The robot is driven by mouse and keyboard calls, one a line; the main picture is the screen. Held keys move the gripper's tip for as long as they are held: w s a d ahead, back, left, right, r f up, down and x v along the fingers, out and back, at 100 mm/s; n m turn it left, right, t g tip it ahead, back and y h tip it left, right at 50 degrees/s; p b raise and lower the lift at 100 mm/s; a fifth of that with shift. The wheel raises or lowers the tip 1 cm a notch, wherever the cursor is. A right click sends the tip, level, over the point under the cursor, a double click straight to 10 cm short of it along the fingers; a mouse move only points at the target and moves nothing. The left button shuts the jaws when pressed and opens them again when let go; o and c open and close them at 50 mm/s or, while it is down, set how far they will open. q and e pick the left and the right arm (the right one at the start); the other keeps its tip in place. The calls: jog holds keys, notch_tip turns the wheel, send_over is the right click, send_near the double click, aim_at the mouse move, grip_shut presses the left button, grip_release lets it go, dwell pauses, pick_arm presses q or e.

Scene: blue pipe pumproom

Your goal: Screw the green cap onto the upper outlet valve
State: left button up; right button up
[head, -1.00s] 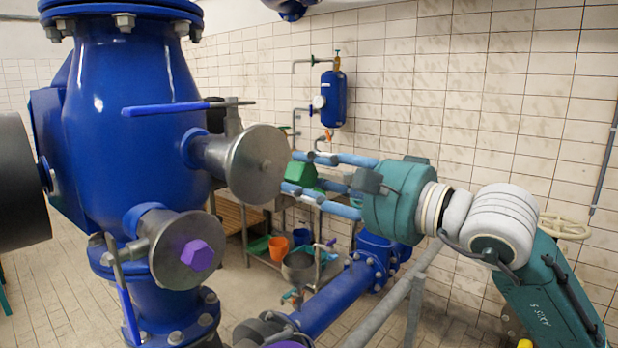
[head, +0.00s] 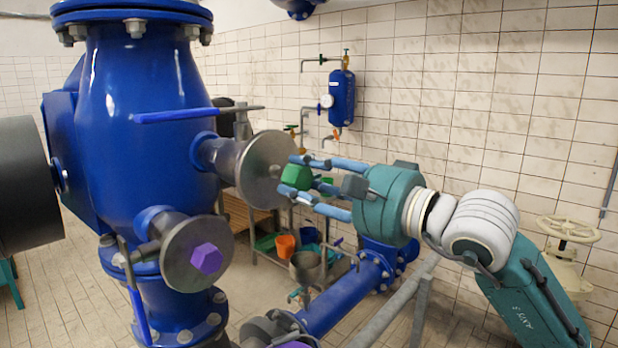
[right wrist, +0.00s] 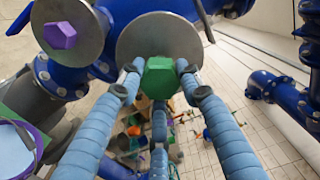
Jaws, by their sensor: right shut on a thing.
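The upper outlet valve ends in a grey metal disc (head: 266,171) on the right side of the big blue vessel. Its blue lever (head: 170,115) lies level above the pipe. My right gripper (head: 300,178) is shut on the green cap (head: 296,177), right of the disc. In the right wrist view the green cap (right wrist: 160,77) sits between blue fingers, in front of the disc (right wrist: 160,40); whether it touches the disc I cannot tell. The lower outlet valve (head: 187,268) carries a purple hexagonal cap (head: 207,258). My left gripper does not show.
The blue vessel (head: 140,110) fills the left. Behind my gripper stand a bench with an orange bucket (head: 285,245) and a metal pot (head: 307,268). A blue pipe (head: 335,305) runs low in front. A small blue tank (head: 341,98) hangs on the tiled wall.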

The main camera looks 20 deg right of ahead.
aim_at(289, 174)
jog(key=shift+p+x, duration=0.7)
jog(key=shift+x, duration=0.45)
jog(key=shift+w+a, duration=0.3)
jog(key=shift+w, duration=0.2)
jog(key=shift+r, duration=0.2)
dwell(0.9)
jog(key=m+b, duration=0.7)
jog(key=m, duration=0.6)
jog(key=shift+f+b, duration=0.2)
jog(key=shift+b, duration=0.15)
jog(key=shift+r+m, duration=0.1)
jog(key=shift+m, duration=0.9)
